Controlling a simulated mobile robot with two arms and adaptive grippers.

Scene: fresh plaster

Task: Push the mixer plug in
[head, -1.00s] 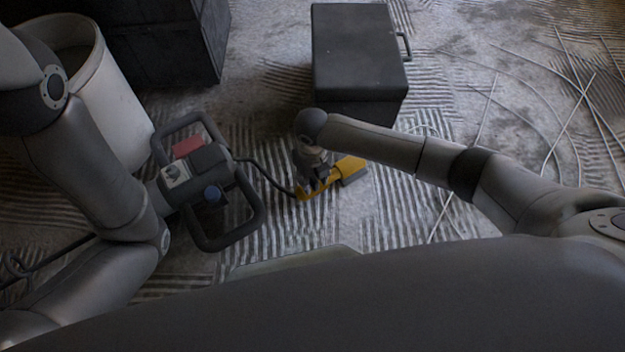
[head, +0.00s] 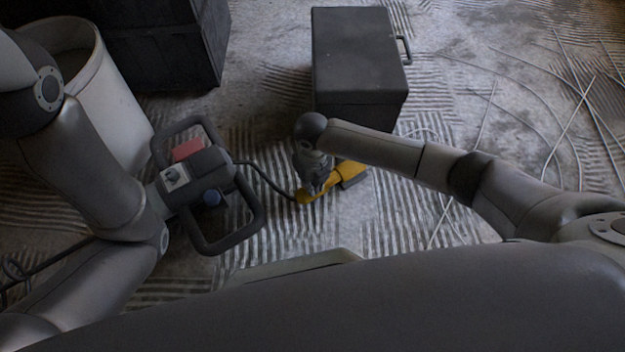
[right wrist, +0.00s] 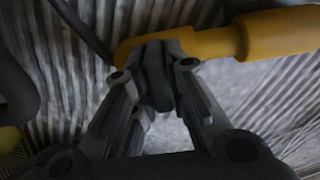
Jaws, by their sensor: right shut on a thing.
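My right gripper (head: 313,190) points down and is shut on the plug. In the right wrist view its fingers cross the yellow plug (right wrist: 128,50), beside a thicker yellow connector (right wrist: 280,33). The connector also shows in the head view (head: 350,171). The two look in line, but fingers partly hide the plug and I cannot tell how deep it sits. My left gripper is out of view.
A dark case (head: 360,60) stands just behind the connector. A pale bucket (head: 105,90) stands at the left, with a dark crate (head: 160,45) behind it. Thin rods or wires (head: 560,130) lie on the streaked floor at the right.

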